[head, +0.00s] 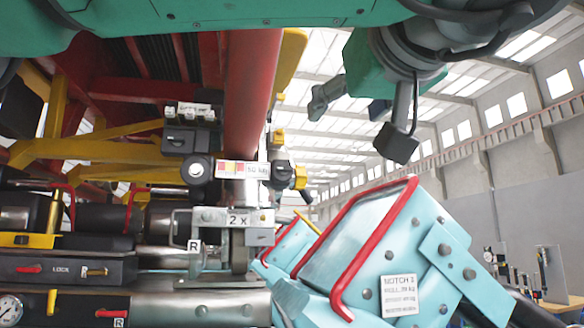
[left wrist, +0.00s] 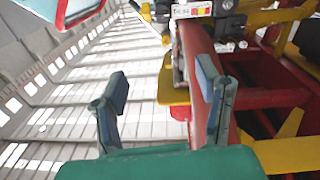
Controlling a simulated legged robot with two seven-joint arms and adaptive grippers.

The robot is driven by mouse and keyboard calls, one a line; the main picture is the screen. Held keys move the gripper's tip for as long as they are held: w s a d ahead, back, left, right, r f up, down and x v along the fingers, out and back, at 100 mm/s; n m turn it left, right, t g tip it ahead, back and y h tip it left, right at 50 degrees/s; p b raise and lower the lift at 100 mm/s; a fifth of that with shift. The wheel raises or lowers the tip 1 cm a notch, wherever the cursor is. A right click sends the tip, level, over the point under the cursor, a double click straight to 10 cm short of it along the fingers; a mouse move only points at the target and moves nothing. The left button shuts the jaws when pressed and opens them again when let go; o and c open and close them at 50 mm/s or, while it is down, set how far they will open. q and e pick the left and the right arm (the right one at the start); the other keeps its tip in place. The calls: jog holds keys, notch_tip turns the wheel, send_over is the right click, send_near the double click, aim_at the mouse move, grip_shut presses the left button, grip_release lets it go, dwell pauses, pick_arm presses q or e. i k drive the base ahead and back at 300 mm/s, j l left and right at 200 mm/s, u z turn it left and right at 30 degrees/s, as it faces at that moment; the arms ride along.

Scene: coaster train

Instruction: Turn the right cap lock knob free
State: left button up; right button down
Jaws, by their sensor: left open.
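A dark panel marked LOCK (head: 60,270) sits at the lower left of the head view. A small tan knob (head: 97,272) beside an R label and a red handle (head: 28,269) are on it. I cannot tell for sure which is the right cap lock knob. My left gripper (head: 360,120) hangs at the upper right, well away from the panel. In the left wrist view its two blue-padded fingers (left wrist: 162,90) are spread with nothing held between them. The panel cannot be made out there. My right gripper does not show.
A red column (head: 250,100) stands between the gripper and the panel. A bracket marked 2 x (head: 237,219) and a blue block with a red handle (head: 385,240) stand below. A red lever (head: 108,314) and a gauge (head: 10,308) are at the lower left. Open air surrounds the gripper.

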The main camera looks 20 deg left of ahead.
aim_at(283, 170)
jog(key=i+j, duration=0.8)
jog(key=i, duration=0.1)
